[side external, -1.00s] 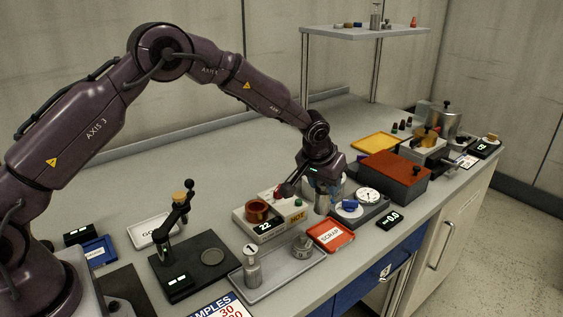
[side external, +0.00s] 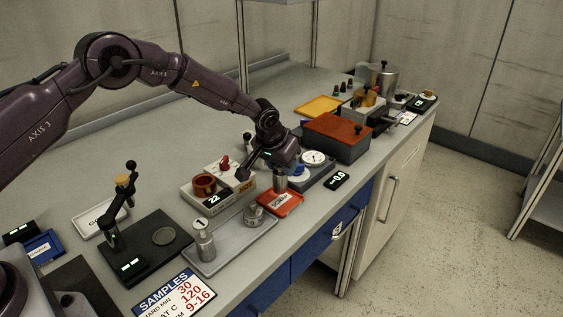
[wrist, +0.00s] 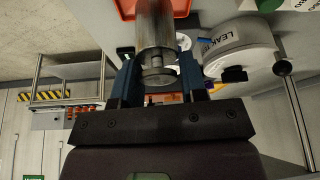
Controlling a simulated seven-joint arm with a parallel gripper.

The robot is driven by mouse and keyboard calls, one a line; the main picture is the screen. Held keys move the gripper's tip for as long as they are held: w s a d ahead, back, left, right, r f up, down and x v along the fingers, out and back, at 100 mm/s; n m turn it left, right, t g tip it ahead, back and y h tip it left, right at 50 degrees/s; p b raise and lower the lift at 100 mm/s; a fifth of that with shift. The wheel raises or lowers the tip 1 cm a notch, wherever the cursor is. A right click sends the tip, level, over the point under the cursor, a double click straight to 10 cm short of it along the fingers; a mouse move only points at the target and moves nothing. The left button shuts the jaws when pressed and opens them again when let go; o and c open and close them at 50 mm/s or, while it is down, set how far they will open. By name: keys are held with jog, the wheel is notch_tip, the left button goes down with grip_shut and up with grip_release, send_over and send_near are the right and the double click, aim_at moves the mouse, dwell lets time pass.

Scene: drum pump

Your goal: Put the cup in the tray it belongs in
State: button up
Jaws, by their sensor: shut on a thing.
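The cup, a plain metal cylinder (side external: 280,184), is held upright below my gripper (side external: 281,173). In the wrist view the cup (wrist: 155,28) sits between the two blue fingers of my gripper (wrist: 157,72), which is shut on it. The red tray marked SCRAP (side external: 290,207) is directly under the cup, whose lower end overlaps the tray's back part. I cannot tell whether the cup touches the tray floor. The red tray (wrist: 181,8) also shows behind the cup in the wrist view. A white tray (side external: 84,226), a blue tray (side external: 55,243) and a yellow tray (side external: 318,106) stand elsewhere.
A grey tray (side external: 240,247) with metal weights lies left of the red tray. A hot unit (side external: 219,205) reading 22 is behind it. A dial tester (side external: 313,176) and a red-topped box (side external: 336,133) are to the right. The bench's front edge is close.

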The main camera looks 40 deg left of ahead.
aim_at(280, 171)
jog(key=shift+f, duration=0.15)
dwell(0.5)
jog(key=shift+f, duration=0.4)
jog(key=shift+f, duration=1.15)
dwell(1.6)
jog(key=o, duration=1.4)
jog(key=shift+r, duration=3.95)
